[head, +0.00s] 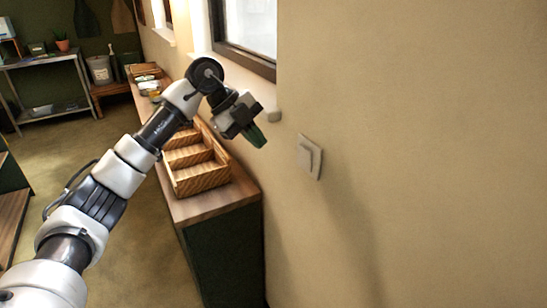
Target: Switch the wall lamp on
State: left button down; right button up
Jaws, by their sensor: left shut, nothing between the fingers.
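A pale square wall switch (309,157) is mounted on the beige wall, right of the middle of the head view. My left gripper (259,138) is raised in front of the wall, to the left of the switch and apart from it. Its dark green fingers are shut with nothing held. The wall lamp itself cannot be made out in this view. My right gripper is not in view.
A long wooden-topped counter (212,204) runs along the wall below my left arm. A window (248,28) is above. A metal shelf (45,88) stands at the far left. The floor (130,235) is clear.

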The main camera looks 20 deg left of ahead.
pick_arm(q)
jog(key=v, duration=0.2)
jog(key=shift+s+a+r, duration=0.1)
jog(key=shift+s+r, duration=0.1)
jog(key=shift+s, duration=0.1)
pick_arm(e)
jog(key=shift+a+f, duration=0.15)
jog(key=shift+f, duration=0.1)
pick_arm(q)
jog(key=shift+s, duration=0.1)
